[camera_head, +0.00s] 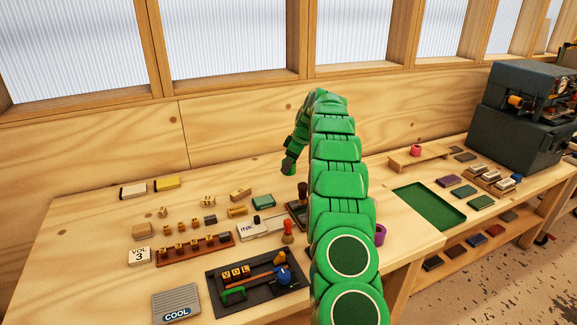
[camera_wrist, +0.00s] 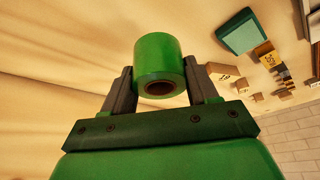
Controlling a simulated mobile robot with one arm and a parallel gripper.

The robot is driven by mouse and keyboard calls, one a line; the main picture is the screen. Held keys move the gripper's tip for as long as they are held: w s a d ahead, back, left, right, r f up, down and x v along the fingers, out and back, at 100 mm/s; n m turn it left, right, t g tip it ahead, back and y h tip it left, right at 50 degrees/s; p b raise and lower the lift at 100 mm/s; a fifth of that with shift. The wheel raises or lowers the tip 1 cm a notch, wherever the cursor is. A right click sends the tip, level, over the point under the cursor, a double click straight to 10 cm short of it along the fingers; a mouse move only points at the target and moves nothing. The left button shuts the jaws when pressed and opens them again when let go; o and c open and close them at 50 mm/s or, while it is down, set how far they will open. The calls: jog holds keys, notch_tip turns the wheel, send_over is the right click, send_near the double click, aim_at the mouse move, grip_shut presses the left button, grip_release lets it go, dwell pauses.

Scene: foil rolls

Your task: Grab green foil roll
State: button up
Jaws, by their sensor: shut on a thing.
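The green foil roll (camera_wrist: 159,66) is a short cylinder with a brown hollow core, seen in the wrist view. My gripper (camera_wrist: 160,84) is shut on it, with one grey finger on each side of the roll. In the head view my gripper (camera_head: 288,168) points down near the back wall, and appears to be above the bench. The roll cannot be made out clearly there.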

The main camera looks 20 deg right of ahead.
jog(key=s+r, duration=0.2)
jog(key=r, duration=0.1)
jog(key=shift+s+a, duration=0.3)
jog(key=shift+a, duration=0.05)
jog(key=s+a+r, duration=0.2)
jog(key=s+r, duration=0.1)
jog(key=s, duration=0.5)
jog(key=shift+s+a+r, duration=0.15)
jog(key=shift+r, duration=0.15)
